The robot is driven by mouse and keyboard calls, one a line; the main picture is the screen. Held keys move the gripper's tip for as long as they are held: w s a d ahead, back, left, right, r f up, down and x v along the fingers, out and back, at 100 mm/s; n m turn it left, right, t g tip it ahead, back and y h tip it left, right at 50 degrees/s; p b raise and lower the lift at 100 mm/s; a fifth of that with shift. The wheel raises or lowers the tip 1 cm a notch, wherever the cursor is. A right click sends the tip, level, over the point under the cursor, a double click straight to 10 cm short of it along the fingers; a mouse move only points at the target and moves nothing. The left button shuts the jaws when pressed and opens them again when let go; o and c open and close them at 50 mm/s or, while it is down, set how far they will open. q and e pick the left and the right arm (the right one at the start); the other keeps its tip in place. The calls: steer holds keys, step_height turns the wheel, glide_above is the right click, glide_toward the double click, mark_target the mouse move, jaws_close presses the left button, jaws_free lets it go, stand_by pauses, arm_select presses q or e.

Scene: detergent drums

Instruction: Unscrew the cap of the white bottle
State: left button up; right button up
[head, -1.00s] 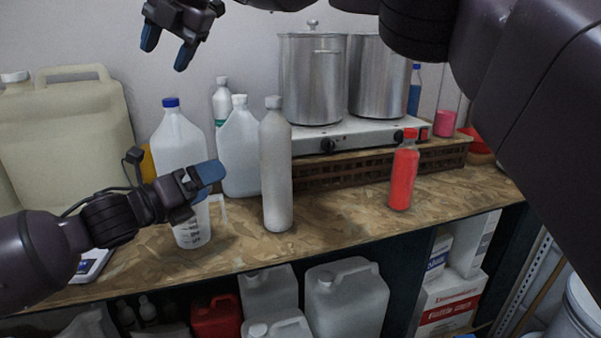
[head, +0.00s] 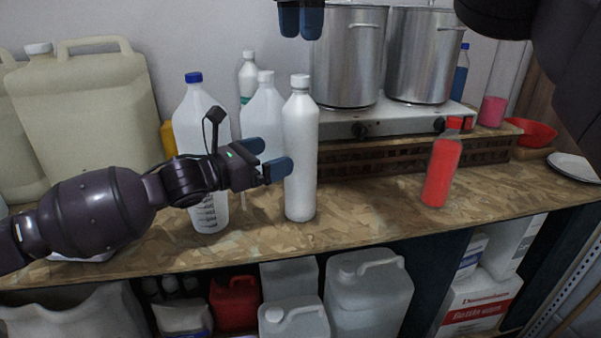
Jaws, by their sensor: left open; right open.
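The white bottle (head: 300,165) stands upright near the front of the wooden worktop, with its white cap (head: 300,81) on top. My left gripper (head: 275,160) is at the left side of the bottle at mid height. Its blue fingertips are open, one in front of the bottle's left edge and the other further back; I cannot tell whether they touch it. My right gripper (head: 300,20) is above the cap near the top edge of the view, fingers pointing down, open and empty.
White jugs (head: 264,105) and a blue-capped jug (head: 190,110) stand behind and left of the white bottle. A red bottle (head: 441,170) is to the right. Steel pots (head: 348,60) stand on a hotplate behind. The worktop (head: 365,205) between the white and red bottles is clear.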

mark_target(300, 146)
arm_select(q)
steer(key=x, duration=0.7)
steer(key=shift+w+d+f, duration=0.1)
steer(key=shift+w+d, duration=0.15)
steer(key=shift+d, duration=0.05)
arm_select(e)
steer(key=shift+w, duration=0.1)
arm_select(q)
steer(key=c, duration=1.7)
arm_select(e)
steer(key=shift+f, duration=0.25)
steer(key=shift+m, duration=1)
steer(key=m, duration=0.4)
steer(key=shift+r, duration=0.15)
steer(key=m, duration=0.2)
steer(key=shift+m, duration=0.4)
steer(key=shift+f, duration=3.95)
